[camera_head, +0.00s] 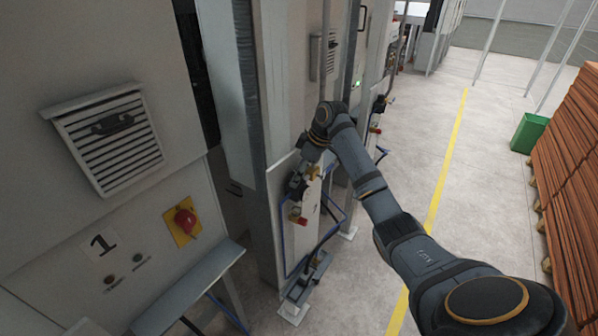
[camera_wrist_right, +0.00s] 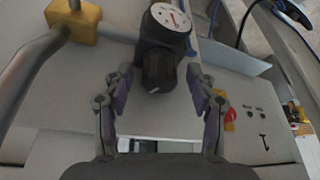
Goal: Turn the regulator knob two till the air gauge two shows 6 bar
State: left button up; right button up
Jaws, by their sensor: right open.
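In the right wrist view, a black regulator knob (camera_wrist_right: 158,71) hangs under a round white air gauge (camera_wrist_right: 171,17). The gauge's dial has a dark needle and a red mark, but its reading is too small to tell. My right gripper (camera_wrist_right: 159,76) is open, with one finger on each side of the knob and visible space between. In the head view my right gripper (camera_head: 297,183) is at the white panel (camera_head: 309,209) on the post and hides the regulator. I cannot tell any number on the gauge. My left gripper is not in view.
A yellow fitting (camera_wrist_right: 74,21) with a grey pipe is beside the regulator in the wrist view. A red emergency button (camera_head: 186,220) is on the machine front at left. A grey ledge (camera_head: 190,287) juts out below.

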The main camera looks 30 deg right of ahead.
jog(key=shift+c, duration=0.6)
jog(key=shift+w+f, duration=0.1)
jog(key=shift+c, duration=2.4)
jog(key=c, duration=0.5)
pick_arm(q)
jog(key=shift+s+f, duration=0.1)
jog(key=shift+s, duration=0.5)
pick_arm(e)
jog(key=shift+c, duration=0.3)
jog(key=shift+m, duration=0.3)
jog(key=m, duration=0.2)
jog(key=m+t+h, duration=0.1)
jog(key=m, duration=0.1)
jog(key=shift+a+h, duration=0.15)
jog(key=shift+h, duration=0.15)
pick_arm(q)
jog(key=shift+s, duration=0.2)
pick_arm(e)
jog(key=shift+a+m+h, duration=0.1)
jog(key=shift+m+h, duration=0.8)
jog(key=shift+m, duration=1.5)
